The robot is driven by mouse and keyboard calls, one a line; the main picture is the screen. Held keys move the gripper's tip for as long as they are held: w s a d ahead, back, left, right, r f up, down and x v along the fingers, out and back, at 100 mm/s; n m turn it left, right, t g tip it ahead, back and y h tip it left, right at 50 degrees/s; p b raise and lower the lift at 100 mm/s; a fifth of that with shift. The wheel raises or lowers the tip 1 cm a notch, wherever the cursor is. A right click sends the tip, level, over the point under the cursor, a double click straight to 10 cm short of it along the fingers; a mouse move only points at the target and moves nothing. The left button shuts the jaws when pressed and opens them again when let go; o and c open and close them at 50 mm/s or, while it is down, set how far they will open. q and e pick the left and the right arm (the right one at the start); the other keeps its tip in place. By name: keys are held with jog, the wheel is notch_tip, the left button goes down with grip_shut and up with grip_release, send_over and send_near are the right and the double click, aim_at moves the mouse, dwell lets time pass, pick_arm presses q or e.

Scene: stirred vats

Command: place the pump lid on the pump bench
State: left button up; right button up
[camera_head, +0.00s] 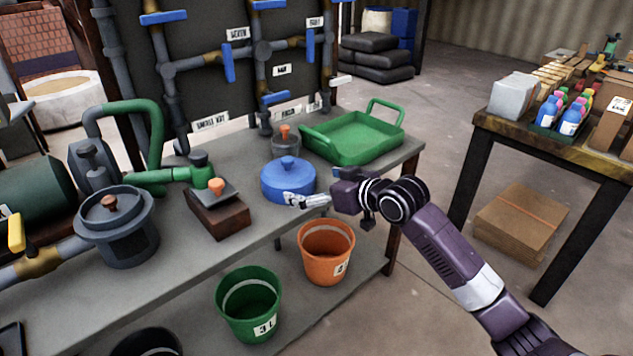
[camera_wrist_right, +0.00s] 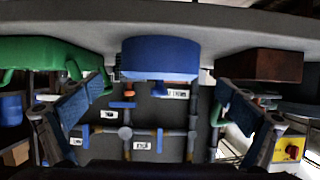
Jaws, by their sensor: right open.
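A round blue lid (camera_head: 288,183) with a knob on top sits on the grey pump bench (camera_head: 240,258), near its front edge. In the right wrist view, which looks upside down, the blue lid (camera_wrist_right: 160,60) shows ahead between the fingers. My right gripper (camera_head: 305,200) is open and empty at the lid's front right side, level with the bench top. In the right wrist view its two fingers (camera_wrist_right: 160,112) stand wide apart. I cannot tell whether a fingertip touches the lid. My left gripper is not in view.
A green tray (camera_head: 354,151) and a small grey pot (camera_head: 285,148) stand behind the lid. A brown block (camera_head: 222,222) is left of it, then a grey lidded vessel (camera_head: 120,240). Orange (camera_head: 326,262) and green (camera_head: 250,310) buckets stand below. A laden table (camera_head: 540,140) is at right.

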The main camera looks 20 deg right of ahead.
jog(key=shift+s+d+r, duration=0.15)
jog(key=shift+s, duration=0.55)
jog(key=s+a+f+g+h, duration=0.1)
jog(key=s+a+f+g, duration=0.1)
jog(key=s+f, duration=0.65)
jog(key=s+a+f+g+h, duration=0.1)
jog(key=s+a+f+g, duration=0.15)
jog(key=s+f, duration=0.65)
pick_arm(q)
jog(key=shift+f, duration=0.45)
pick_arm(e)
jog(key=s+f+m+g+h, duration=0.1)
jog(key=s+f+g, duration=0.1)
jog(key=s+f, duration=0.5)
jog(key=s+f+m+g+h, duration=0.1)
jog(key=s+f+g, duration=0.2)
jog(key=s+f, duration=0.5)
jog(key=s, duration=0.5)
jog(key=shift+f, duration=0.25)
